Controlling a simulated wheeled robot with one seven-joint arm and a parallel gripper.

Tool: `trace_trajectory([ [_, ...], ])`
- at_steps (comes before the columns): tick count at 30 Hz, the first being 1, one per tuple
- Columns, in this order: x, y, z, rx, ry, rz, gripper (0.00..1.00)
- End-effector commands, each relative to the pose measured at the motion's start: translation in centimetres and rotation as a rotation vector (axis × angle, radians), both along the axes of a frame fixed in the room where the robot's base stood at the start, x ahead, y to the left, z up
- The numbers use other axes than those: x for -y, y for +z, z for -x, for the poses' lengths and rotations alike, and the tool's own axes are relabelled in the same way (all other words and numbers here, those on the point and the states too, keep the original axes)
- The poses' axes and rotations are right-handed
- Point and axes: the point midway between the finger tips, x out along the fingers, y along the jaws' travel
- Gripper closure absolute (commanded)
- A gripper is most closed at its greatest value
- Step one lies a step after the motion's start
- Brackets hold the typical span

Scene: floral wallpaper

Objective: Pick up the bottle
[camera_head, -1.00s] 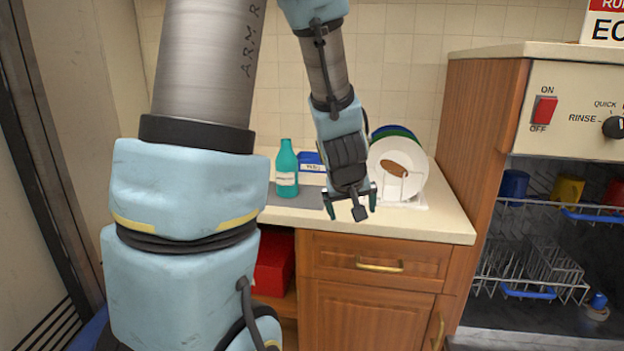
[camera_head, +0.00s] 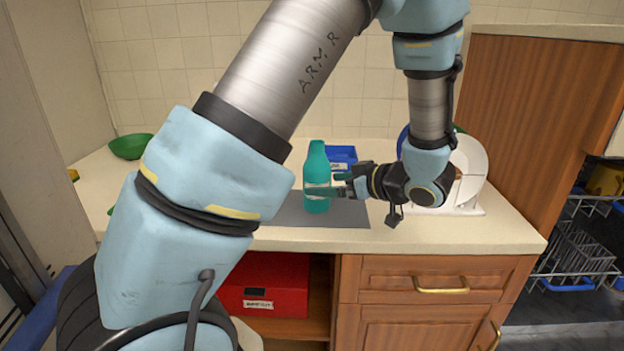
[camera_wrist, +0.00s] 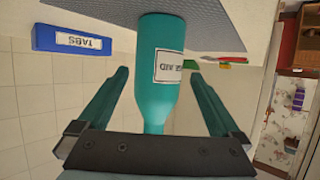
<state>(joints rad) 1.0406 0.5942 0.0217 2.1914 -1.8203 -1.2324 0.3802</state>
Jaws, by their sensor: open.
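The teal bottle (camera_head: 317,165) with a white label stands upright on a grey mat (camera_head: 350,213) on the counter. My gripper (camera_head: 322,184) is turned sideways at the bottle, its fingers pointing left at about label height. In the wrist view the bottle (camera_wrist: 158,85) appears upside down, its body between the two open fingers of my gripper (camera_wrist: 157,88). A gap shows between each finger and the bottle. The bottle's neck is partly hidden by the gripper's palm bar.
A blue box (camera_head: 342,155) labelled TABS in the wrist view stands behind the bottle. A plate rack (camera_head: 462,205) with plates is right of it, behind my arm. A green bowl (camera_head: 130,146) sits at the counter's far left. A red box (camera_head: 262,290) is below.

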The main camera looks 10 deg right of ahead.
Motion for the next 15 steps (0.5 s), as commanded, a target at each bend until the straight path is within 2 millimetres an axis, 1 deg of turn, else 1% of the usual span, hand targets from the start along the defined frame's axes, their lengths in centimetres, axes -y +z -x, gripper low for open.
trace_trajectory([
  [3,-0.9,-0.5,-1.2,0.0,0.002,0.0,0.0],
  [10,-1.9,-0.9,-2.5,0.0,0.001,0.001,0.0],
  [15,-3.4,-1.5,-4.6,0.0,0.002,-0.001,0.0],
])
